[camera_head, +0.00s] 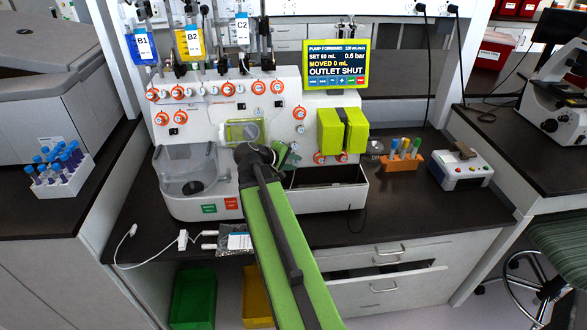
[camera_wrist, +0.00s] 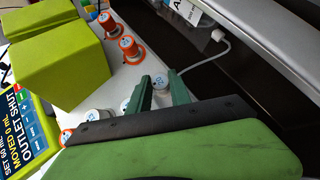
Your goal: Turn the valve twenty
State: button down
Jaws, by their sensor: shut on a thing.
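In the wrist view, a white round valve cap (camera_wrist: 160,80) with a small blue label sits between the two dark green fingers of my gripper (camera_wrist: 160,92). Its number looks like 20, but it is too small to be sure. The gripper is shut on this valve. In the head view, my gripper (camera_head: 284,156) is at the lower front panel of the white cell processor (camera_head: 215,130), left of the yellow-green pump block (camera_head: 342,131). The valve is mostly hidden there by the gripper. The screen (camera_head: 336,63) reads MOVED 0 mL and OUTLET SHUT.
Other valves with orange collars stand close by, including two in the wrist view (camera_wrist: 107,20) (camera_wrist: 129,46). A white cap (camera_wrist: 97,115) is near my fingers. An open bin (camera_head: 325,188) lies below the panel. A tube rack (camera_head: 400,163) stands to the right.

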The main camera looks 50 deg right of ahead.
jog(key=shift+s+a+f+n+h+b, duration=0.1)
jog(key=shift+f+n+h+b, duration=0.15)
jog(key=shift+n+h+b, duration=0.45)
jog(key=shift+r, duration=0.1)
jog(key=c, duration=1.2)
grip_release()
jog(key=shift+r, duration=0.15)
